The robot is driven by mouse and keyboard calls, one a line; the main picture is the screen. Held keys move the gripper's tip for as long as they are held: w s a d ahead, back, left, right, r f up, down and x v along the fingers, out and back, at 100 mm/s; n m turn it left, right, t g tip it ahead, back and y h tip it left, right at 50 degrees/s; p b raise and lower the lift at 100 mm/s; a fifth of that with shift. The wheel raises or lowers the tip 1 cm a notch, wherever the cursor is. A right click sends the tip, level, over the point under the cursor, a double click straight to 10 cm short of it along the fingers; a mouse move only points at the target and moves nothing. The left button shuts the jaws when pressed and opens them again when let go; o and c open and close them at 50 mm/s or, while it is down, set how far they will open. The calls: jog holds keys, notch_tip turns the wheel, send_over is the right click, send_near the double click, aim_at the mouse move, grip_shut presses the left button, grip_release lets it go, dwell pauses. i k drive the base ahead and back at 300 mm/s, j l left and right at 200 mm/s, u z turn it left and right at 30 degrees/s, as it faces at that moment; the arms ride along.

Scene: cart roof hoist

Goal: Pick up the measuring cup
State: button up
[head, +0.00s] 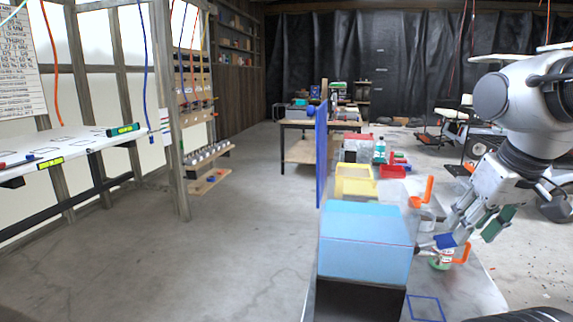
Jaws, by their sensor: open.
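My gripper (470,234) is at the right in the head view, pointing down and left. Its fingers are spread, with a blue part and a green part showing at their ends, and I see nothing held between them. A small cup-like vessel (440,260) with green and white on it and an orange handle stands on the bench, just below the fingers, which partly cover it. A clear jug (425,213) with an orange handle stands behind and left of the gripper. I cannot tell for certain which of these is the measuring cup.
A large blue translucent box (365,245) stands left of the gripper on the bench (480,292). Yellow bins (355,182), a teal bottle (379,152) and a red bin (392,172) stand farther back. A blue upright panel (321,155) edges the bench. The floor at left is open.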

aim_at(448, 254)
jog(key=i+j+z, duration=0.1)
jog(key=j+z, duration=0.2)
jog(key=j, duration=0.4)
jog(key=j+z, duration=0.3)
jog(key=j, duration=0.4)
jog(key=z, duration=0.85)
